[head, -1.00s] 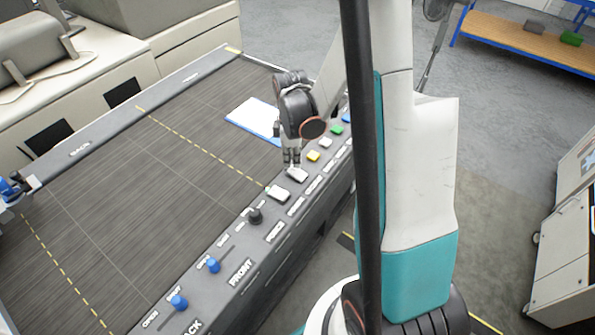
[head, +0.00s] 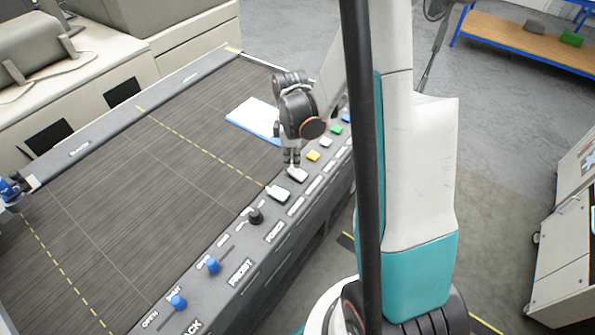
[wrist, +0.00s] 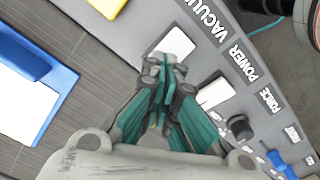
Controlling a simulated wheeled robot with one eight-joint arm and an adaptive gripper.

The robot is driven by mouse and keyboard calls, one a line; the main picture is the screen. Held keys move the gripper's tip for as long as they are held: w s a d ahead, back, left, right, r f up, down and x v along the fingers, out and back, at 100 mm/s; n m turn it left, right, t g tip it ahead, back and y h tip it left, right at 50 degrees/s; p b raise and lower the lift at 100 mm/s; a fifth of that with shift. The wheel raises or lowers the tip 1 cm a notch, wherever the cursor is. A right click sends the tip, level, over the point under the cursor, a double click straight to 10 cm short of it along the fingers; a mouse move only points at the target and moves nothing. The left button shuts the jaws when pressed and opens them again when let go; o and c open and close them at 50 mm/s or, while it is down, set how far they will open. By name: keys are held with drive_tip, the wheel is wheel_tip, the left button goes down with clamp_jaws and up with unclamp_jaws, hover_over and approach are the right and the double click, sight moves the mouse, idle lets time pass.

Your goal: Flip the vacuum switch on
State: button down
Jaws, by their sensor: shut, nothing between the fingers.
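The vacuum switch (head: 298,175) is a white rocker on the dark front rail of the machine. In the wrist view it (wrist: 177,42) lies beside the partly cut-off "VACUU" label. My gripper (head: 291,163) points down at the switch's near-left end in the head view. In the wrist view its closed fingertips (wrist: 166,64) overlap the switch's lower edge, with nothing between them. I cannot tell whether they touch it or which way the rocker is tilted. A similar white rocker (wrist: 215,93) sits beside the "POWER" label and also shows in the head view (head: 278,193).
Along the rail are a black knob (head: 255,216), blue knobs (head: 213,265), and yellow (head: 313,156), white (head: 326,142) and green (head: 337,130) buttons. A white sheet with a blue edge (head: 250,117) lies on the otherwise mostly clear dark bed (head: 130,200).

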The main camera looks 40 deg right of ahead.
sight(292, 169)
drive_tip(key=shift+f+b, duration=0.9)
drive_tip(key=shift+f, duration=0.15)
idle(0.4)
drive_tip(key=shift+r, duration=0.1)
drive_tip(key=shift+r+p, duration=2.25)
drive_tip(key=shift+r, duration=1.25)
